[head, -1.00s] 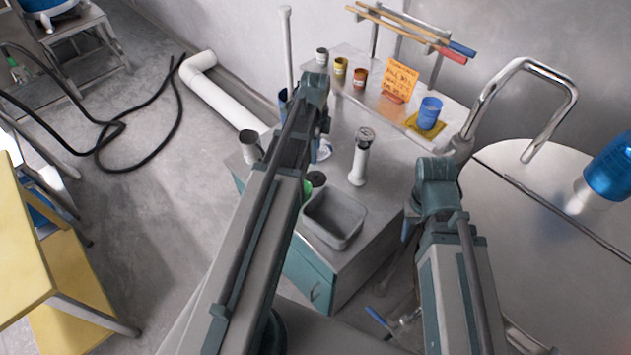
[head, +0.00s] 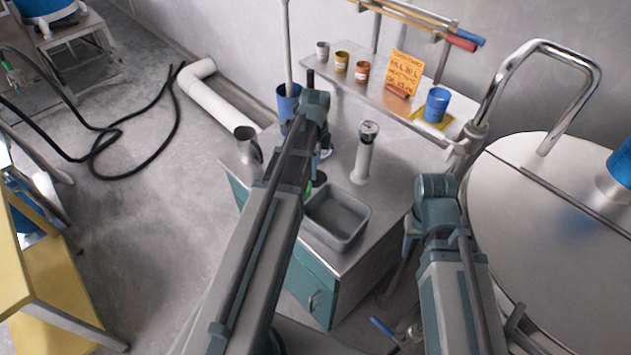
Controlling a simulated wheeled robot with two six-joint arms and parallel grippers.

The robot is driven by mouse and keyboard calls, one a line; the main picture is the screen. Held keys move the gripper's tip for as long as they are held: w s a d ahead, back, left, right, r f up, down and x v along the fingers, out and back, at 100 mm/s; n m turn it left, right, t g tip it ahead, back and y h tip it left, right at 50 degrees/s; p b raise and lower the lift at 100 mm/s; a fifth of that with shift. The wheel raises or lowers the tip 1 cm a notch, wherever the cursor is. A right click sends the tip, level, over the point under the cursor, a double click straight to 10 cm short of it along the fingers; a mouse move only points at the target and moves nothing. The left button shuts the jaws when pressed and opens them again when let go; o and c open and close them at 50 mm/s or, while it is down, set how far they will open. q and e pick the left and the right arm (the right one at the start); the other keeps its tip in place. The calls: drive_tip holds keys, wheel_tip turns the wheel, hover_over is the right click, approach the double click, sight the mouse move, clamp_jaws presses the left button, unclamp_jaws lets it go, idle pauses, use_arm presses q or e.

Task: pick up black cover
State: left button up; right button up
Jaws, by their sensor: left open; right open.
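A small dark round piece (head: 319,179), which may be the black cover, lies on the metal cabinet top just right of my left forearm. The arm partly hides it and a green thing beside it. A white upright cylinder (head: 363,160) with a round metal and dark top stands to its right, apart from it. My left arm reaches up over the cabinet, and its wrist end stands above and behind the dark piece. My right arm is bent at the cabinet's right side. The jaws of both grippers are hidden behind my arms.
A grey open bin (head: 336,218) sits at the cabinet's front. A metal pitcher (head: 248,146) and a blue cup (head: 288,100) stand at the left and back. A shelf behind holds small cups, an orange sign (head: 403,72) and a blue cup (head: 437,104). A large round metal vessel (head: 545,220) is at right.

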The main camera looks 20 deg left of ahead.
use_arm(q)
wheel_tip(320, 180, down, 3)
drive_tip(key=shift+b, duration=1)
use_arm(e)
wheel_tip(320, 180, down, 3)
drive_tip(key=shift+r, duration=0.1)
use_arm(q)
drive_tip(key=shift+r, duration=0.1)
clamp_jaws()
